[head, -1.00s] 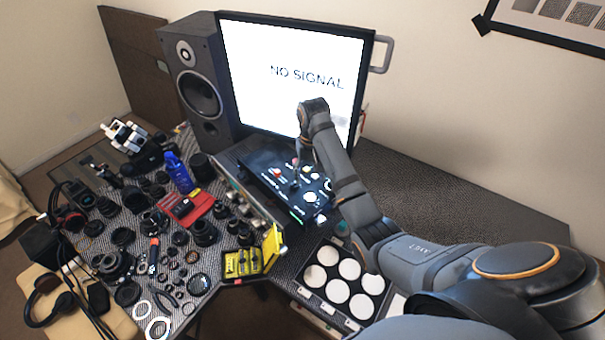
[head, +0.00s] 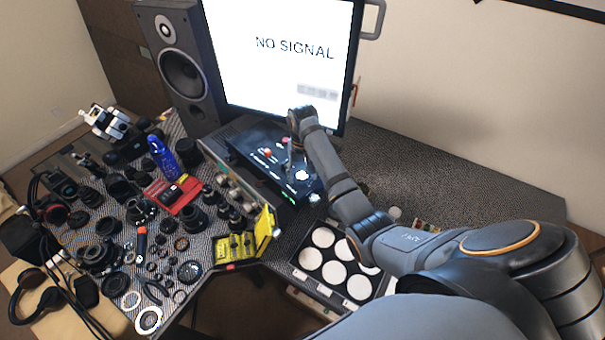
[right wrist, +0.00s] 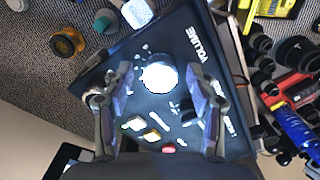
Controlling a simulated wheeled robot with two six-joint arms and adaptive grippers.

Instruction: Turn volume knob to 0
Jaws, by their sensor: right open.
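The black control panel (head: 262,160) lies in front of the monitor, with small coloured buttons and white printing. A bright white round knob (head: 302,175) sits near its right end. In the right wrist view the white knob (right wrist: 158,73) is beside the printed word VOLUME (right wrist: 195,57); glare hides any pointer or setting on it. My right gripper (head: 291,157) is over the panel, pointing down. In its wrist view the right gripper (right wrist: 162,90) is open, with one finger to each side of the knob and visible gaps between. My left gripper is not in view.
The monitor (head: 285,45) stands just behind the panel and the speaker (head: 183,75) to its left. A tray with white discs (head: 323,237) is in front, below my right arm. Lens parts and tools crowd the left desk. The desk at right (head: 450,190) is mostly clear.

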